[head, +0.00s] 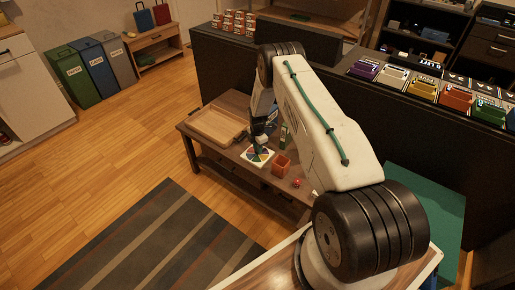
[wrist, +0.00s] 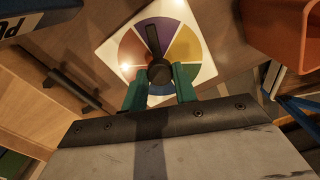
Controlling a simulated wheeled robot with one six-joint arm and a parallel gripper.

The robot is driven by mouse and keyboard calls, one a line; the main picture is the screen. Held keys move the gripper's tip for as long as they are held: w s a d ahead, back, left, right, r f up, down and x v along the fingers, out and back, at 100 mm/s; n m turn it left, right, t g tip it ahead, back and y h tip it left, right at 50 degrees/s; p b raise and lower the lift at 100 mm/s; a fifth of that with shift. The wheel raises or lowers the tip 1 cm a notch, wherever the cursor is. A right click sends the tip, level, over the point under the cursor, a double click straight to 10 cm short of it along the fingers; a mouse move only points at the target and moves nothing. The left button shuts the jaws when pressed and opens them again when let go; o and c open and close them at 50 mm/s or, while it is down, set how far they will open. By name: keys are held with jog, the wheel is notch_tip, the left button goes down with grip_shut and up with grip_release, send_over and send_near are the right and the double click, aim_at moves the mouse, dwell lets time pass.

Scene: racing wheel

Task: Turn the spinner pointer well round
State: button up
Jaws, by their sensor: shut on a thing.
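The spinner board (head: 249,158) is a white square with a coloured wheel, lying on the low wooden table (head: 228,151). It also shows in the wrist view (wrist: 110,50), with purple, yellow, red and blue sectors. The dark pointer (wrist: 152,38) reaches from the hub toward the top of the picture, slightly left, over the purple sector. My gripper (wrist: 160,82) has its green fingers on either side of the round black hub (wrist: 159,72) and is shut on it. In the head view my gripper (head: 260,140) is over the board, partly hidden by its own dark parts.
An orange cup-like box (head: 281,166) stands right of the board, close to it, and shows in the wrist view (wrist: 285,30). A wooden tray (head: 213,127) lies to the left. A small red object (head: 296,183) sits near the table's right end. A striped rug (head: 150,245) lies in front.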

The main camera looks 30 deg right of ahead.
jog(key=shift+m, duration=0.3)
